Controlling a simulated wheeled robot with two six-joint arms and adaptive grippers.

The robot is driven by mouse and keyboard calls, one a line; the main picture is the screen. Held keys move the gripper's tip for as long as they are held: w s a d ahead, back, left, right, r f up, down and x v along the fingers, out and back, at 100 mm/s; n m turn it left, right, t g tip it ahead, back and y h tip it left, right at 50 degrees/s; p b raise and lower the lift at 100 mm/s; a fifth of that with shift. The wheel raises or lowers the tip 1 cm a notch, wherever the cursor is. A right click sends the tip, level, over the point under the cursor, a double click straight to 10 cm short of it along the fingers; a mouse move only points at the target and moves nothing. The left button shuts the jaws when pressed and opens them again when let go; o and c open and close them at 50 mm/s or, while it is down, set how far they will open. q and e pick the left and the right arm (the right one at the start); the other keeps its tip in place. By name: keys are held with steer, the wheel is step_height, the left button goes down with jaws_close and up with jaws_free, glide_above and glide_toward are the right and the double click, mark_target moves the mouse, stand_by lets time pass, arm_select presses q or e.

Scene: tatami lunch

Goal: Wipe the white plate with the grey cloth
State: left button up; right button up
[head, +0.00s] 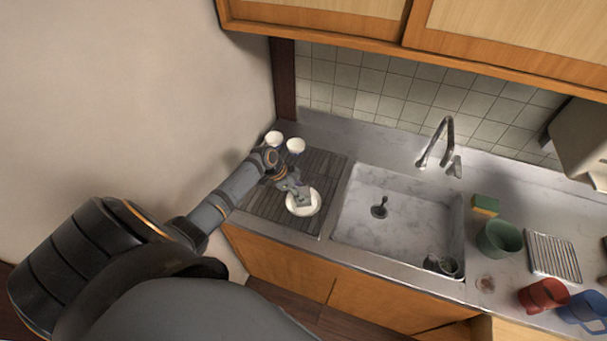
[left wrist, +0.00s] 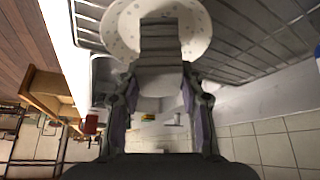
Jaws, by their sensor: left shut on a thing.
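The white plate (head: 301,211) lies on the dark slatted drainboard left of the sink. In the left wrist view the plate (left wrist: 120,22) shows as speckled and round at the top. My left gripper (head: 291,186) is shut on the folded grey cloth (head: 304,194), over the far side of the plate. In the left wrist view the cloth (left wrist: 160,42) sticks out past the fingertips of my left gripper (left wrist: 158,76) and covers part of the plate. I cannot tell whether the cloth presses on the plate. My right gripper is out of view.
A sponge (head: 486,205), green bowl (head: 498,240), rack (head: 553,257), and red mug (head: 543,295) stand further right. A wall bounds the left.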

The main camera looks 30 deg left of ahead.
arm_select(q)
steer(key=shift+f+n+y, duration=0.15)
steer(key=shift+n+y, duration=0.25)
steer(key=shift+n, duration=0.3)
steer(key=shift+f, duration=0.15)
steer(key=m+g+b, duration=0.1)
steer(key=m+b, duration=0.3)
steer(key=b, duration=0.1)
steer(key=m+g+h+b, duration=0.1)
steer(key=m+g+b, duration=0.1)
steer(key=m+b, duration=0.2)
steer(key=d+m+g+b, duration=0.1)
steer(key=m+g+b, duration=0.1)
steer(key=m+b, duration=0.2)
steer(key=shift+w+f+h+b, duration=0.2)
steer(key=shift+h+b, duration=0.2)
steer(key=shift+b, duration=1.45)
steer(key=shift+r+m+g+p, duration=0.4)
steer(key=shift+r+m+p, duration=0.3)
steer(key=shift+p, duration=0.2)
steer(key=shift+s+f, duration=0.1)
steer(key=shift+f, duration=0.15)
steer(key=shift+a, duration=0.1)
